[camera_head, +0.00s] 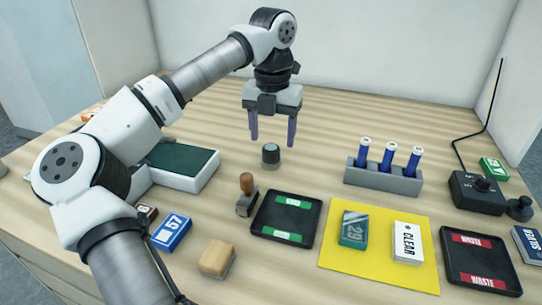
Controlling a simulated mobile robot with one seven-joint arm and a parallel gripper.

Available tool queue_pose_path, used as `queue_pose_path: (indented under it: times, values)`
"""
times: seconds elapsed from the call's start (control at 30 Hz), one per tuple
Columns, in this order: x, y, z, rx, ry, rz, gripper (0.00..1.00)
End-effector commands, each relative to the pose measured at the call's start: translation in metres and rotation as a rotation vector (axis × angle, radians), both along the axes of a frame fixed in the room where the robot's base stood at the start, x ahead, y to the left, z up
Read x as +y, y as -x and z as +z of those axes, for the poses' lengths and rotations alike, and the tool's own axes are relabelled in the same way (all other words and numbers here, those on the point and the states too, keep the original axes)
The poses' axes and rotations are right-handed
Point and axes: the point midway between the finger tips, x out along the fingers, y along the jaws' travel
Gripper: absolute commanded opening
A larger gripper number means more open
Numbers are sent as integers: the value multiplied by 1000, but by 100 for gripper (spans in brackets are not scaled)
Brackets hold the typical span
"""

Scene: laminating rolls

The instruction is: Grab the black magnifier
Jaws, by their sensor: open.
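A wooden-handled stamp (246,194) and a black tray with green labels (287,226) stand in front of the cylinder. A grey rack (383,180) with blue tubes is to the right. A dark-green-topped box (181,165) is to the left. Bare table lies behind.

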Motion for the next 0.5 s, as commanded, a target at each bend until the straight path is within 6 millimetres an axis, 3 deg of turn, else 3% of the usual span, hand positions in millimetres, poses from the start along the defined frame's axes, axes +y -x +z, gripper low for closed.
queue_pose_path:
  times: [0.3,0.5]
  values:
    - [3,-4,-43,3,1,-1,63]
    - [3,-5,-47,0,1,0,63]
